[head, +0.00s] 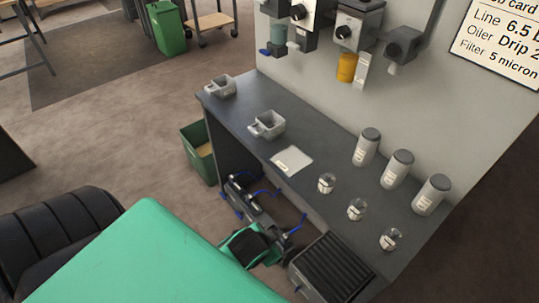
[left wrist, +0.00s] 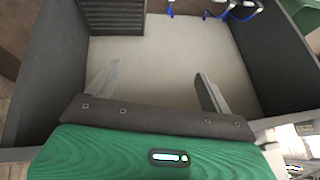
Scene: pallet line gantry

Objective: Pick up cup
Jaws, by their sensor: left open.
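Two grey cup-like vessels with side handles stand on the dark counter (head: 240,115) in the head view: one (head: 222,85) at its far left end, the other (head: 267,124) nearer. Three small clear jars with pale labels (head: 326,183) stand along the front edge; I cannot tell whether they count as cups. My left gripper (left wrist: 158,90) is open and empty in the left wrist view, its two fingers wide apart over a pale surface between dark walls. No cup shows between them. I cannot make out the left gripper's fingers in the head view. My right gripper is not in view.
Three grey lidded canisters (head: 397,168) stand at the back of the counter, below wall-mounted dispensers (head: 352,30). A white card (head: 292,160) lies on the counter. Below are blue-handled pipes (head: 258,195) and a ribbed black unit (head: 332,268). A green bin (head: 198,150) stands at the left.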

